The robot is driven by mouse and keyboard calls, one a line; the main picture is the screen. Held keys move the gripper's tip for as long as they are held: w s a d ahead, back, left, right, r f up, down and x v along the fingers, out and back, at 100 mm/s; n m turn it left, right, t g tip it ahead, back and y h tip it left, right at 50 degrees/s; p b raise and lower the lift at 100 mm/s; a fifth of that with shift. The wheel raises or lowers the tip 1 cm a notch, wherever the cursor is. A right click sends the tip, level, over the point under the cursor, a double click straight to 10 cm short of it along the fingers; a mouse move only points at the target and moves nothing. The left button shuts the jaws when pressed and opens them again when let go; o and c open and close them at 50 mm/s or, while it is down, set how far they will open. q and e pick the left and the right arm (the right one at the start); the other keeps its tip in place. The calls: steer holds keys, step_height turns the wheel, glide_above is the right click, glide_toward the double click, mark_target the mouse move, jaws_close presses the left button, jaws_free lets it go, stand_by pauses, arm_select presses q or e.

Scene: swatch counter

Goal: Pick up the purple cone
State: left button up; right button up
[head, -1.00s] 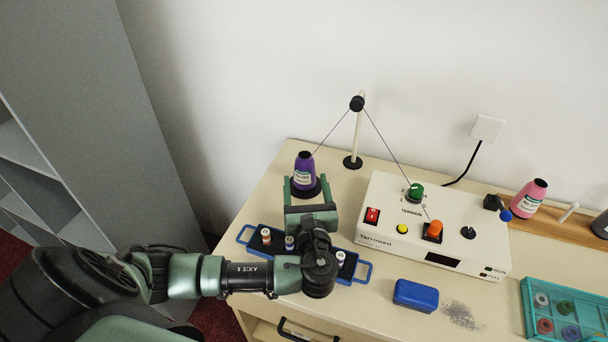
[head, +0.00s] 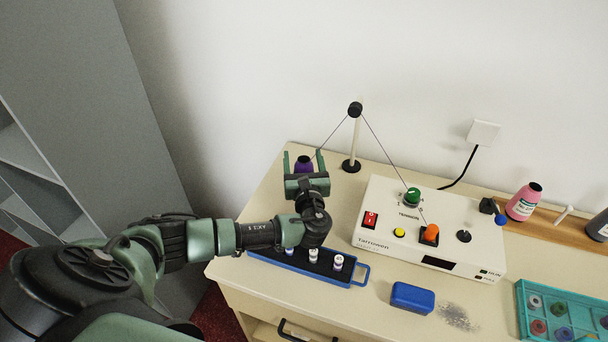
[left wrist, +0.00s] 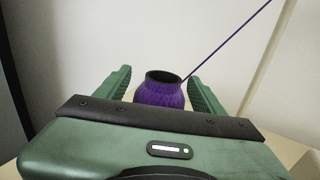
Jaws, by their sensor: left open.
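The purple cone (head: 304,164) stands upright at the back left of the counter, with a thread running up from it to a guide post. In the head view my left gripper hides most of its body. In the left wrist view the purple cone (left wrist: 160,91) shows its dark open top between the green fingers. My left gripper (head: 303,162) is open, with a finger on each side of the cone; in the left wrist view (left wrist: 161,88) gaps show between the cone and both fingers. My right gripper is not in view.
The thread guide post (head: 352,142) stands just right of the cone. A white tension box (head: 400,258) is farther right. A blue tray (head: 357,270) with small spools lies under my left arm. A blue case (head: 412,297) and a teal tray (head: 521,300) sit toward the front.

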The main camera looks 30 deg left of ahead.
arm_select(q)
jaws_close()
steer(key=shift+r, duration=0.1)
